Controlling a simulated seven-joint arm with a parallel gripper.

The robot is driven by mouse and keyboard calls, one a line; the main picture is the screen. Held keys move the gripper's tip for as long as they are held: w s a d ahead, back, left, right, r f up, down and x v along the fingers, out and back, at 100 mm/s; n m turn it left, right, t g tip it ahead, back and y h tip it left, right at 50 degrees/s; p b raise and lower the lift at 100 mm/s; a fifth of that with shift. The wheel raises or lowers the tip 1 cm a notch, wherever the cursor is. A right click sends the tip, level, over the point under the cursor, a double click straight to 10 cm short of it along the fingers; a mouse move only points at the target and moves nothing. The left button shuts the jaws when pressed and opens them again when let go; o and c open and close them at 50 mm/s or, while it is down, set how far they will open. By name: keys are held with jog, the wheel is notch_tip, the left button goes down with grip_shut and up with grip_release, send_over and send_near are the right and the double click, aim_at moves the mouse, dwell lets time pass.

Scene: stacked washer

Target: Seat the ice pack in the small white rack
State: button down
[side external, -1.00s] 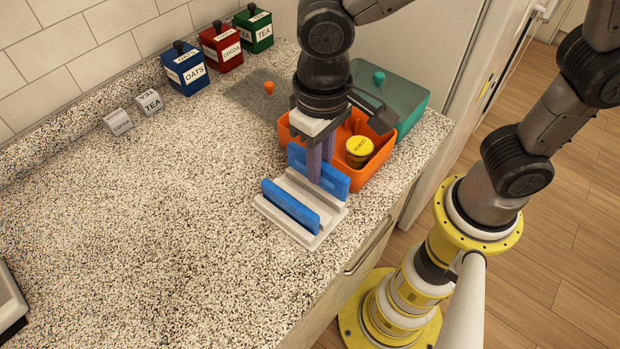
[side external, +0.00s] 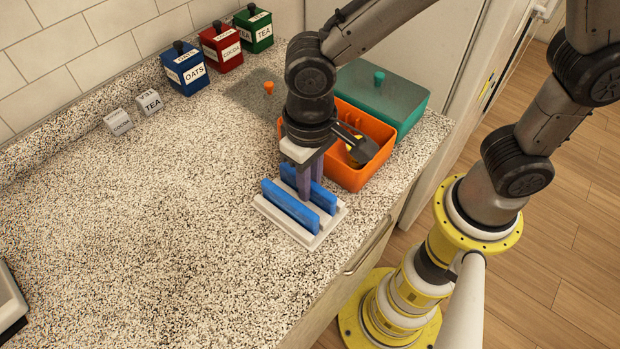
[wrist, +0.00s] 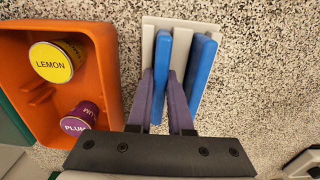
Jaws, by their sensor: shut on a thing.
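My gripper (side external: 305,188) is shut on a blue ice pack (side external: 322,197), which stands on edge at the side of the small white rack (side external: 313,242) nearer the orange bin. In the wrist view, the held ice pack (wrist: 160,75) is between my two purple fingers (wrist: 162,112), over the rack (wrist: 148,42). A second blue slab (side external: 290,204) stands in the rack beside the held one, with a narrow gap between them; it also shows in the wrist view (wrist: 203,70). The held pack's lower edge is hidden, so I cannot tell whether it touches the rack's base.
An orange bin (side external: 348,178) with lemon (wrist: 52,62) and plum (wrist: 80,118) containers stands close to the rack. A teal lidded box (side external: 385,95) is behind it. Labelled canisters (side external: 185,70) line the wall. The counter left of the rack is clear.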

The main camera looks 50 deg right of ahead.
jog(key=shift+s+d+f, duration=0.1)
jog(key=shift+f, duration=0.55)
jog(key=c, duration=0.8)
grip_release()
jog(key=shift+d, duration=0.1)
jog(key=shift+c, duration=0.2)
jog(key=shift+r, duration=6.85)
jog(key=s+d+t, duration=0.2)
jog(key=s+d, duration=0.2)
jog(key=d, duration=0.6)
jog(key=s+d+t, duration=0.3)
jog(key=s+d, duration=0.1)
jog(key=d, duration=0.6)
jog(key=shift+d+t, duration=0.2)
jog(key=shift+t, duration=0.1)
